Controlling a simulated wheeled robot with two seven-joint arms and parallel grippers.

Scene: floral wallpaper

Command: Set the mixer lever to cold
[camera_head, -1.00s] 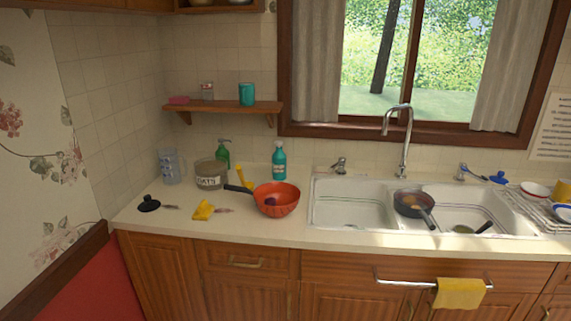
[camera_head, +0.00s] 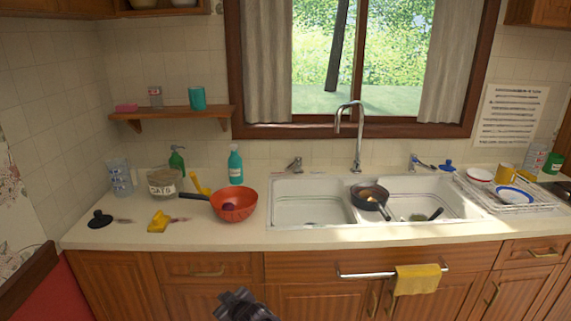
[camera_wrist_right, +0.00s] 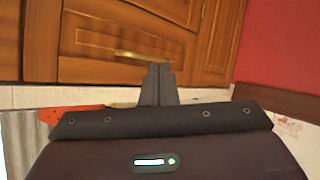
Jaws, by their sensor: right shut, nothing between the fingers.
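The tall chrome faucet (camera_head: 356,137) stands behind the double sink, under the window. A small metal tap handle (camera_head: 295,163) stands to its left. A metal fitting with a handle (camera_head: 416,161) stands to its right, beside a small blue item. I cannot tell from this distance which of these is the mixer lever or how it is set. My right gripper (camera_head: 240,298) is low in front of the cabinets, well short of the faucet. Its fingers (camera_wrist_right: 158,84) are shut and empty in the right wrist view. My left gripper is not in view.
The white double sink (camera_head: 310,222) holds a pan (camera_head: 369,197). A red bowl (camera_head: 233,206), a jar (camera_head: 164,182) and bottles stand to the left. A dish rack (camera_head: 520,207) is at the right. A towel bar (camera_head: 365,274) sticks out from the cabinets.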

